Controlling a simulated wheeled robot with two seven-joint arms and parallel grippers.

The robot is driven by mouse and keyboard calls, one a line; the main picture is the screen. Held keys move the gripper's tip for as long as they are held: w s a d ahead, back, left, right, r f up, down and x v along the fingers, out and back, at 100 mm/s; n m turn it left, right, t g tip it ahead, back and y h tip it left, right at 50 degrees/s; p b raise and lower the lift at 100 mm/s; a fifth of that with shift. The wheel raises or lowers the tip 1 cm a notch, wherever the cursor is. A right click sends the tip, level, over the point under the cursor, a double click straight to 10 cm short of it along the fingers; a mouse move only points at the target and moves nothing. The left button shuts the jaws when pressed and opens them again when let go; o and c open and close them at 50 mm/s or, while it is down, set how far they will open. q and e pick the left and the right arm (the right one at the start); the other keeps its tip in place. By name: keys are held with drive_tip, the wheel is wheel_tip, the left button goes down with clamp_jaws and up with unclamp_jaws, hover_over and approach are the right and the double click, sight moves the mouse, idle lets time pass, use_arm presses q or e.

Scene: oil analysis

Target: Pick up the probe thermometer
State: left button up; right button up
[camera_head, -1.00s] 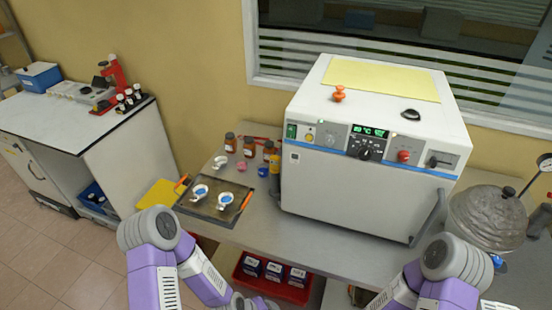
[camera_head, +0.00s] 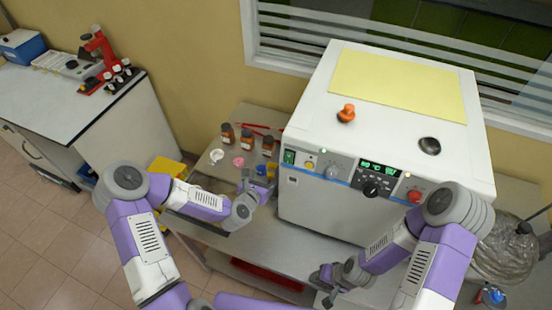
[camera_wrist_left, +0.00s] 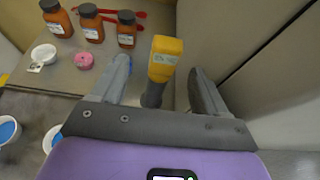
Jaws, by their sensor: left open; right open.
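The probe thermometer (camera_wrist_left: 166,58), with a yellow head and a dark lower part, stands beside the white oven's side wall in the left wrist view. In the head view its yellow head (camera_head: 271,170) shows just past my left gripper. My left gripper (camera_head: 260,181) is open, with its fingers on either side of the thermometer in the wrist view (camera_wrist_left: 158,70); I cannot tell whether they touch it. My right gripper (camera_head: 325,283) is open and empty in front of the oven, low in the head view.
The white oven (camera_head: 330,207) stands close to the right of my left gripper. Brown bottles (camera_head: 228,135), a pink cap (camera_head: 238,161) and a white cup (camera_head: 217,154) stand behind and left.

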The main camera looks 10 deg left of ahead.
sight(272, 171)
use_arm(q)
drive_tip(key=shift+x, duration=0.9)
use_arm(e)
drive_tip(key=shift+w+f, duration=0.2)
drive_tip(key=shift+w, duration=0.45)
use_arm(q)
drive_tip(key=shift+w, duration=0.2)
use_arm(e)
drive_tip(key=shift+s, duration=0.15)
use_arm(q)
drive_tip(key=shift+s+d+b, duration=0.1)
drive_tip(key=shift+d+b, duration=0.15)
drive_tip(key=shift+b, duration=0.1)
use_arm(e)
drive_tip(key=shift+s, duration=0.8)
use_arm(q)
drive_tip(key=x, duration=0.4)
drive_tip(key=shift+d+f, duration=0.2)
drive_tip(key=shift+f, duration=0.1)
use_arm(e)
drive_tip(key=shift+w+f, duration=0.45)
use_arm(q)
drive_tip(key=shift+w+d+b, duration=0.1)
drive_tip(key=shift+w+b, duration=0.25)
drive_tip(key=shift+w, duration=0.15)
use_arm(e)
drive_tip(key=shift+s, duration=0.2)
